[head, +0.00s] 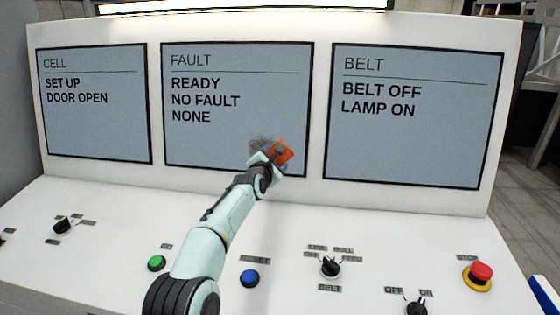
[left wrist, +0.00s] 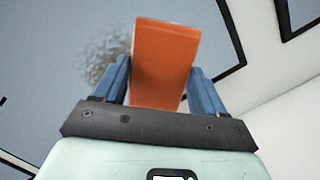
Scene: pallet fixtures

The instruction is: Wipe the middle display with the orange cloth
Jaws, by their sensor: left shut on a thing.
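The middle display (head: 225,75) is headed FAULT and reads READY, NO FAULT, NONE. A dark smudge (head: 262,143) lies low on its right half. It also shows in the left wrist view (left wrist: 107,60), left of the cloth. My left gripper (head: 278,155) is in front of the display's lower right part. It is shut on the orange cloth (left wrist: 165,62), which sits between the two blue fingers as a block. The cloth also shows in the head view (head: 282,152), just right of the smudge. I cannot tell whether it touches the screen. My right gripper is not in view.
The CELL display (head: 95,125) is at left and the BELT display (head: 415,145) at right. The sloping desk below carries a green button (head: 157,263), a blue button (head: 249,278), a black selector knob (head: 330,266) and a red stop button (head: 480,275).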

